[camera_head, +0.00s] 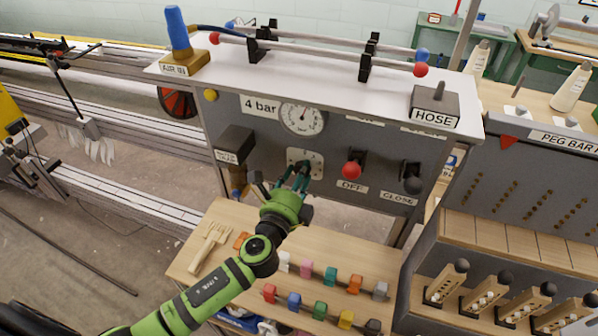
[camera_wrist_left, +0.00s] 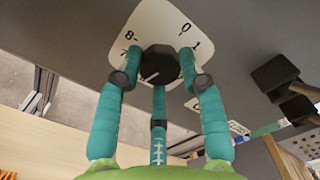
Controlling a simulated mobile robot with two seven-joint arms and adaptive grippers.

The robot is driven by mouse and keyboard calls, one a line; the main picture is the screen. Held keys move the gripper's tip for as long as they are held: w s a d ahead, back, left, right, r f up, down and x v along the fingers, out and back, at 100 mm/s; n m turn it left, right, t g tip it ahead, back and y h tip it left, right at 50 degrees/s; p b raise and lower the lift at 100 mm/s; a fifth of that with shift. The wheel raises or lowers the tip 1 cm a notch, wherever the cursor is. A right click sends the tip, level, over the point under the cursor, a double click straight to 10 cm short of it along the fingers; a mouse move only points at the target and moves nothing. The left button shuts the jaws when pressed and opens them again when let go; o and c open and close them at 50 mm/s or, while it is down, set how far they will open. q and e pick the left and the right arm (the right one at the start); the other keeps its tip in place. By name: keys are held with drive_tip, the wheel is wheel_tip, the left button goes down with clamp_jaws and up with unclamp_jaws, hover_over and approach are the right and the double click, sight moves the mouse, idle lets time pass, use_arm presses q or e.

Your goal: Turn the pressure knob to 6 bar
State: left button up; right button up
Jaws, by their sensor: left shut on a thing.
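The pressure knob (camera_wrist_left: 160,66) is a dark round knob with a light pointer line, on a pale dial plate (camera_wrist_left: 125,35) marked with numbers such as 0, 1 and 8. My left gripper (camera_wrist_left: 158,68) has its teal fingers closed around the knob's sides. In the head view my left gripper (camera_head: 297,180) reaches up to the dial plate (camera_head: 316,160) on the grey panel and covers most of the knob. Above it a round gauge (camera_head: 302,117) sits beside a label (camera_head: 261,106) reading 4 bar. My right gripper is not in view.
A red-knobbed lever (camera_head: 351,170) marked OFF and a black-knobbed lever (camera_head: 413,184) marked CLOSE stand to the right of the knob. A dark box (camera_head: 236,143) juts out to the left.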

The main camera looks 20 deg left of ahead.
use_arm(q)
drive_tip(key=shift+m, duration=0.8)
drive_tip(key=shift+p, duration=0.3)
drive_tip(key=o, duration=1.2)
drive_tip(key=shift+c, duration=0.2)
drive_tip(key=s, duration=1.2)
drive_tip(key=shift+a, duration=0.2)
